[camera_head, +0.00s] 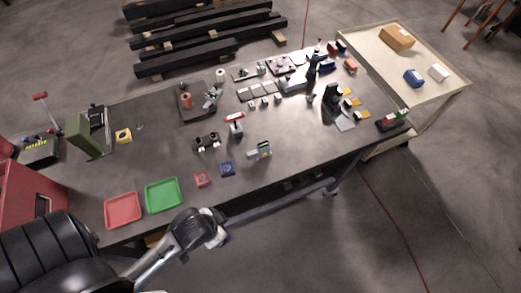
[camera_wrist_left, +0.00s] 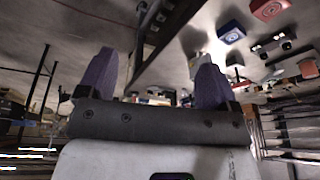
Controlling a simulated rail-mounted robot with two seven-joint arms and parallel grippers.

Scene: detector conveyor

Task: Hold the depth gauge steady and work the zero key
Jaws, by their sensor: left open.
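A small grey device with a green-marked face (camera_head: 260,150), possibly the depth gauge, stands near the front edge of the dark workbench (camera_head: 300,127). A second grey-green device (camera_head: 236,129) stands behind it to the left; I cannot tell for sure which is the gauge, and no zero key can be made out. My left gripper (camera_head: 222,238) is off the bench's front edge, in front of these devices. In the left wrist view its two purple fingers (camera_wrist_left: 152,80) are spread apart with nothing between them. A pale block (camera_wrist_left: 196,66) shows partly behind one finger. My right gripper is not in view.
A blue square piece (camera_head: 227,168) and a red one (camera_head: 202,179) lie near the front edge, beside green (camera_head: 162,194) and red (camera_head: 123,210) trays. A black two-knobbed part (camera_head: 206,141) lies behind. A cart (camera_head: 437,92) stands at the right. Bare bench lies right of the grey device.

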